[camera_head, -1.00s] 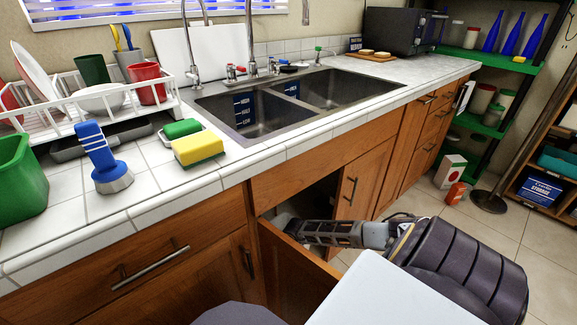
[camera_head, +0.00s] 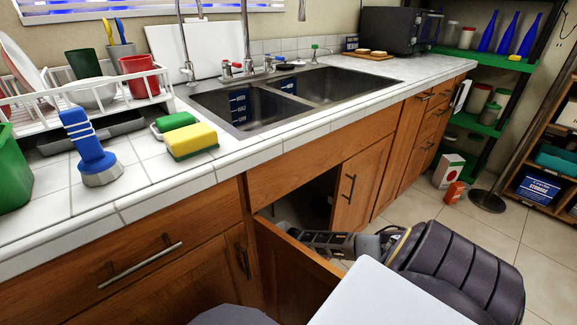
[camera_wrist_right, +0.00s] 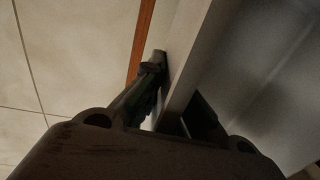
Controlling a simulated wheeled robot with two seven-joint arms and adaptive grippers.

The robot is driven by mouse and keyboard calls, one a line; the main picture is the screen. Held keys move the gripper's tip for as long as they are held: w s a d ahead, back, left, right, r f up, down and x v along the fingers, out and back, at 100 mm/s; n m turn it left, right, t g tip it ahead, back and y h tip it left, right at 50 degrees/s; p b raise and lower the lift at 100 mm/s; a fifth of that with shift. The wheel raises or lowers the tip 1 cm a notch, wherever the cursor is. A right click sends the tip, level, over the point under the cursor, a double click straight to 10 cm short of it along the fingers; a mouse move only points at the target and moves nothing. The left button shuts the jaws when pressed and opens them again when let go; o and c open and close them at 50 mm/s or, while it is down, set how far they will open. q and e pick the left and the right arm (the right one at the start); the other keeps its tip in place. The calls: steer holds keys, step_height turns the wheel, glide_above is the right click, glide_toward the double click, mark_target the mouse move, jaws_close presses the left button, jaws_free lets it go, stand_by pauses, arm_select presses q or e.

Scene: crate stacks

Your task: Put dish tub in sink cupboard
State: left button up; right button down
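I cannot identify the dish tub for certain. My left gripper is out of view.
The tiled counter carries a dish rack (camera_head: 95,105), a blue brush (camera_head: 88,150), a yellow sponge (camera_head: 192,141) and the double sink (camera_head: 255,105). A white box (camera_head: 448,171) and an orange box (camera_head: 454,193) stand on the floor at right. Some floor is clear there.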

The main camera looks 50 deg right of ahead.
steer(key=shift+f+b, duration=0.75)
steer(key=shift+f, duration=0.5)
steer(key=shift+f+b, duration=0.3)
steer(key=shift+f, duration=0.35)
steer(key=c, duration=2.1)
jaws_free()
steer(key=shift+f, duration=0.1)
steer(key=o, duration=0.5)
steer(key=shift+c, duration=0.2)
steer(key=shift+r, duration=0.2)
